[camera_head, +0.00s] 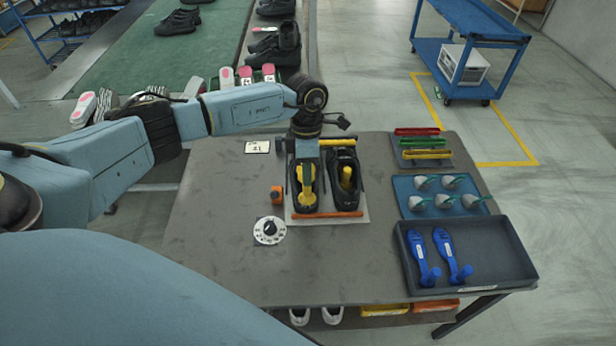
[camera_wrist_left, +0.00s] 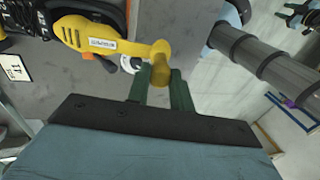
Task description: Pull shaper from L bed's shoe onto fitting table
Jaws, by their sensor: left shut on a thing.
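Two black shoes lie side by side on a light board (camera_head: 330,214) on the grey fitting table (camera_head: 220,220). The left shoe (camera_head: 305,202) holds a yellow shaper (camera_head: 307,186), and the right shoe (camera_head: 343,160) holds another yellow shaper (camera_head: 346,178). My left gripper (camera_head: 306,160) is above the left shoe. In the left wrist view its fingers (camera_wrist_left: 160,88) are shut on the knobbed end of the yellow shaper (camera_wrist_left: 85,33). The shaper's body still lies along the black shoe (camera_wrist_left: 120,14) there. My right gripper is not in view.
On the table's right are a dark tray (camera_head: 475,289) with two blue shapers (camera_head: 452,255), a blue mat (camera_head: 405,184) with several small white-and-green items, and coloured bars (camera_head: 425,143).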

